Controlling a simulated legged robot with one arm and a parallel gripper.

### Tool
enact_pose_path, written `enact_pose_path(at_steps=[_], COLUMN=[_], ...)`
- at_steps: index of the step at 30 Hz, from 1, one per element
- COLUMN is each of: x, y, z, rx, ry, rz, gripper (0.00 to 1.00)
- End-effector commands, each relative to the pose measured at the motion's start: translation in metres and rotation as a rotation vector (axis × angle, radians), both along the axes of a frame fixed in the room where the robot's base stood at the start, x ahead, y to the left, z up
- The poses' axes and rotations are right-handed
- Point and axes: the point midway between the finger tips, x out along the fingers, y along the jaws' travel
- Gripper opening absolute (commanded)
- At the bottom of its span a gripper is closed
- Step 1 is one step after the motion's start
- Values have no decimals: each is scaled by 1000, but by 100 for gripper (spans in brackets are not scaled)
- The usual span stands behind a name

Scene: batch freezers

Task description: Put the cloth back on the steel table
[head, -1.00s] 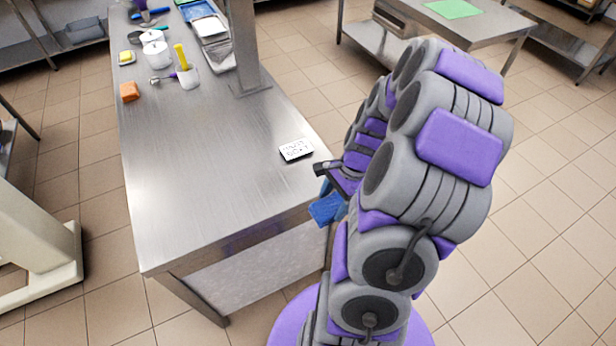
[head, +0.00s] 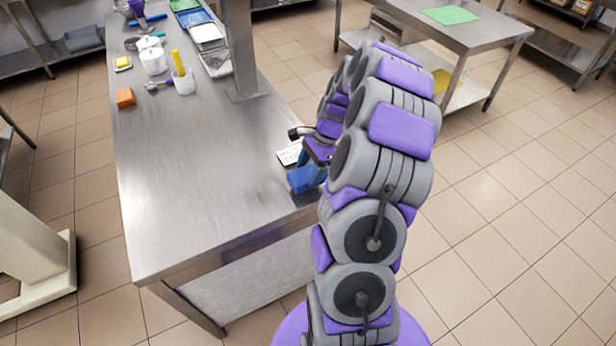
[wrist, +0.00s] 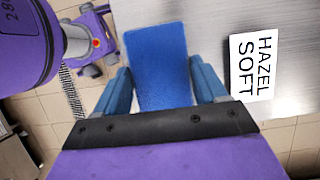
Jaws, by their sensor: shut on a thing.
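The blue cloth (head: 303,179) hangs from my gripper (head: 312,163) at the right edge of the steel table (head: 190,190). In the wrist view the cloth (wrist: 158,66) lies between the two blue fingers of my gripper (wrist: 163,88), which is shut on it. The cloth overlaps the table edge in that view, with the steel top (wrist: 205,45) to its right and floor to its left. I cannot tell whether the cloth touches the table top.
A white card reading "HAZEL SOFT" (wrist: 252,66) lies on the table beside the cloth. An orange block (head: 125,97), a white cup with a yellow-handled tool (head: 184,82) and trays (head: 207,36) stand farther back. A post (head: 240,50) rises from the table.

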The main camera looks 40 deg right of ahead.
Motion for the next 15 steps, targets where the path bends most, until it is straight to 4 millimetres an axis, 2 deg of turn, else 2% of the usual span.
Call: enact_pose_path(at_steps=[3, 7, 15], x=[8, 9, 9], y=[-3, -3, -3], z=[-1, -5, -36], rx=[-1, 0, -1], ry=[-1, 1, 1], rz=[0, 0, 1], gripper=[38, 38, 39])
